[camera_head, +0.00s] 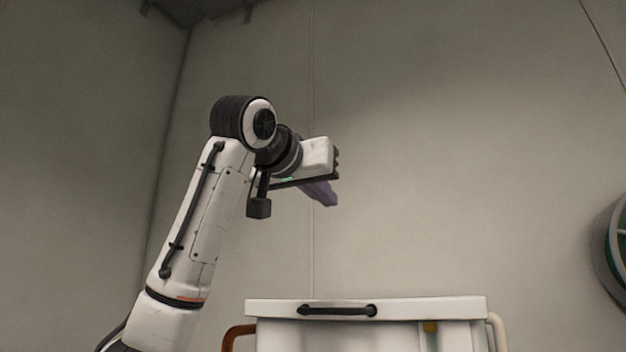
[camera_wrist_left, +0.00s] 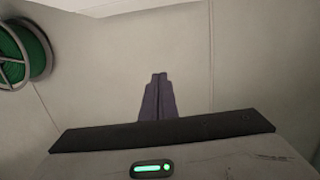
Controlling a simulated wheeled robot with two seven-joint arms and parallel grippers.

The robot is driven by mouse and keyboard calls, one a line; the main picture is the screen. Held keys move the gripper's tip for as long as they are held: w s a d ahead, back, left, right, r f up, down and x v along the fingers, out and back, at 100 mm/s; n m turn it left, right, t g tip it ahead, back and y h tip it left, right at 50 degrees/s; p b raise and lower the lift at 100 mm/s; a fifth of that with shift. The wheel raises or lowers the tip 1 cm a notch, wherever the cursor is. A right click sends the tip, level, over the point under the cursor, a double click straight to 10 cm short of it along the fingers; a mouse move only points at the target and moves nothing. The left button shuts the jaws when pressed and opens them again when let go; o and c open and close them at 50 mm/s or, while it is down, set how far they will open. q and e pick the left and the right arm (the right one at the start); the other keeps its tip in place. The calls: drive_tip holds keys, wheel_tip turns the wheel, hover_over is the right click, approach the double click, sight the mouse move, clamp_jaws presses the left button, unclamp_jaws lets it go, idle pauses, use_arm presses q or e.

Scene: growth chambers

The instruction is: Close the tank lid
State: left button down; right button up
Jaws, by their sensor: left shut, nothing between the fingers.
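The white tank lid (camera_head: 420,309) shows at the bottom of the head view, with a black bar handle (camera_head: 337,311) on its front. It looks level along its edge, above the pale tank body (camera_head: 290,338). The frame cuts off the lower part, so I cannot tell how the lid sits on the tank. My left gripper (camera_head: 332,200) is raised well above the lid, apart from it, with its purple fingers shut and empty. In the left wrist view, the shut fingers (camera_wrist_left: 159,78) point at a bare wall. My right gripper is not in view.
A brown pipe (camera_head: 232,336) bends beside the tank at left and a pale pipe (camera_head: 498,330) at right. A green-and-grey round reel (camera_head: 614,245) is at the right edge; a green reel (camera_wrist_left: 30,50) shows in the wrist view. The space above the lid is otherwise clear.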

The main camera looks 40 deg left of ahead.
use_arm(q)
drive_tip(key=f, duration=0.1)
drive_tip(key=w+f, duration=0.1)
drive_tip(key=f, duration=0.2)
drive_tip(key=shift+w+a+p, duration=0.2)
drive_tip(key=shift+w+p, duration=0.1)
drive_tip(key=shift+p, duration=0.1)
